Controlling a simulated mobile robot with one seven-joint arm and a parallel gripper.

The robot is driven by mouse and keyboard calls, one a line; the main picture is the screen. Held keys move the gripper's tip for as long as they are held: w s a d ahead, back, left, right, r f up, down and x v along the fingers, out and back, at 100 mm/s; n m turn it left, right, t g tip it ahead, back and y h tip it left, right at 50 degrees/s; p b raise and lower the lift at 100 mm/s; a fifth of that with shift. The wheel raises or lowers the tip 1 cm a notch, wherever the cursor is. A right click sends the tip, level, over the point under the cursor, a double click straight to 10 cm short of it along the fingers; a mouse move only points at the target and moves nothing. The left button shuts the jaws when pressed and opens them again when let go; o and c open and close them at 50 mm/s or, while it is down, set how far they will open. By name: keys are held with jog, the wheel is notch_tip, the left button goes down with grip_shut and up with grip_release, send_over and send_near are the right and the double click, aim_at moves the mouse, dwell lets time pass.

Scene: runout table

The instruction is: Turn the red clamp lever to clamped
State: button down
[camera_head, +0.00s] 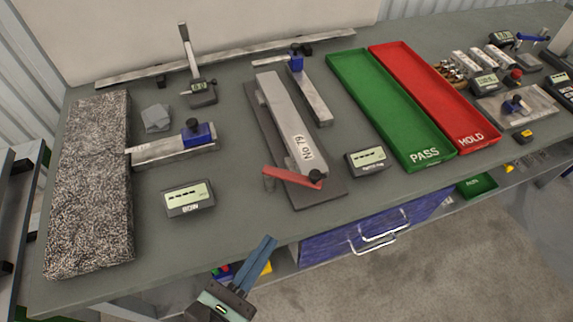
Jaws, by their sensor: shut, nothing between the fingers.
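The red clamp lever (290,177) sits at the near end of a grey bar marked "No 79" (290,120). The lever has a black knob at its right end and extends to the left, across the near end of the bar. The bar lies on a dark base plate (271,145) in the middle of the table. My gripper (271,240) is shut and empty, with blue fingers. It shows at the table's front edge, below and left of the lever and apart from it.
A small display box (189,199) stands left of the lever and another (366,161) stands right of it. A green PASS tray (388,105) and a red HOLD tray (435,95) lie further right. A speckled granite slab (90,185) is at the left. The table front below the lever is clear.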

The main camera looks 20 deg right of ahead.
aim_at(314, 180)
jog(key=p+x, duration=0.1)
jog(key=x, duration=1.2)
jog(key=shift+w+d+p, duration=0.15)
jog(key=shift+d+p, duration=0.25)
jog(key=shift+d, duration=0.1)
jog(key=shift+w+d+n+t+y, duration=0.35)
jog(key=shift+d+n+t+y, duration=0.25)
jog(key=shift+n+t+y, duration=0.3)
jog(key=shift+w+d+n+t+y, duration=0.45)
jog(key=shift+n+t+y, duration=0.2)
jog(key=shift+y, duration=0.25)
jog(key=shift+b+x, duration=0.3)
jog(key=shift+x, duration=1.5)
jog(key=shift+s, duration=0.1)
